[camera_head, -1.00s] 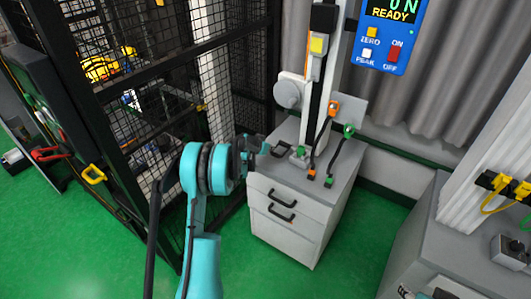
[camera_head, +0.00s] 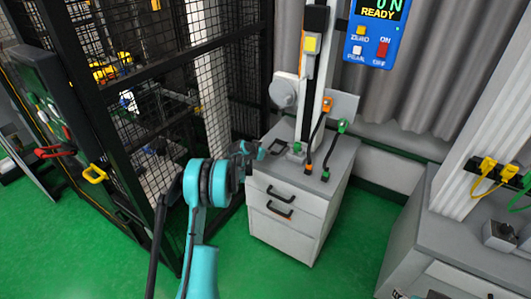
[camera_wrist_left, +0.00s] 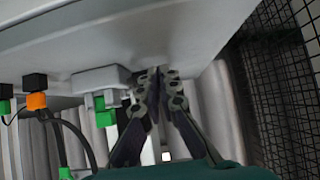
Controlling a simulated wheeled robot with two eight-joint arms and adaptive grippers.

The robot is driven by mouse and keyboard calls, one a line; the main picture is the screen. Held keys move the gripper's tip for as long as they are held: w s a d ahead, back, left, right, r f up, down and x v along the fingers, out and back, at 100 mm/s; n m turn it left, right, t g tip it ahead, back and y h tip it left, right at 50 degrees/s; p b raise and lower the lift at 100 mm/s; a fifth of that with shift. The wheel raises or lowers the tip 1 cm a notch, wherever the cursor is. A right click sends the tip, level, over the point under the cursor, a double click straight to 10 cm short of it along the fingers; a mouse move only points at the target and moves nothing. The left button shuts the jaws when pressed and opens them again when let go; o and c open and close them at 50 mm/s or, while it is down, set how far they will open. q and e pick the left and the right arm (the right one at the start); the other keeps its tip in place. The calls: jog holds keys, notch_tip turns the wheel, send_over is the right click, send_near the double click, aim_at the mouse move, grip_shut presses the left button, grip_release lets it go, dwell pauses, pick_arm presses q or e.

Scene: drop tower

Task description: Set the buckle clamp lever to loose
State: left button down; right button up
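My left gripper (camera_head: 252,150) is at the left edge of the grey cabinet top (camera_head: 330,160). Its fingers look drawn together in the left wrist view (camera_wrist_left: 160,82), with nothing clearly seen between them. A black loop (camera_head: 278,147) lies on the cabinet top just right of the fingertips, apart from them in the head view. Beside it is a small grey and green block (camera_head: 297,149). A grey block with a green part (camera_wrist_left: 104,102) shows left of the fingers in the left wrist view. I cannot tell which part is the buckle clamp lever. My right gripper is out of view.
A black mesh cage (camera_head: 150,110) stands close on the left of my left arm. A bench (camera_head: 440,220) is at the right; green floor lies between.

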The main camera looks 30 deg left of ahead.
pick_arm(q)
jog(key=shift+s+d+f, duration=0.1)
jog(key=shift+d+f, duration=0.15)
jog(key=shift+f, duration=0.05)
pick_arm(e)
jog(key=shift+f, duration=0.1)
pick_arm(q)
jog(key=shift+s+a+r, duration=0.1)
jog(key=shift+s+r, duration=0.2)
jog(key=shift+s, duration=0.1)
jog(key=v, duration=1.1)
jog(key=shift+r, duration=0.3)
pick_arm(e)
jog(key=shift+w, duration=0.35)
pick_arm(q)
jog(key=shift+w+a, duration=0.1)
jog(key=shift+a, duration=0.05)
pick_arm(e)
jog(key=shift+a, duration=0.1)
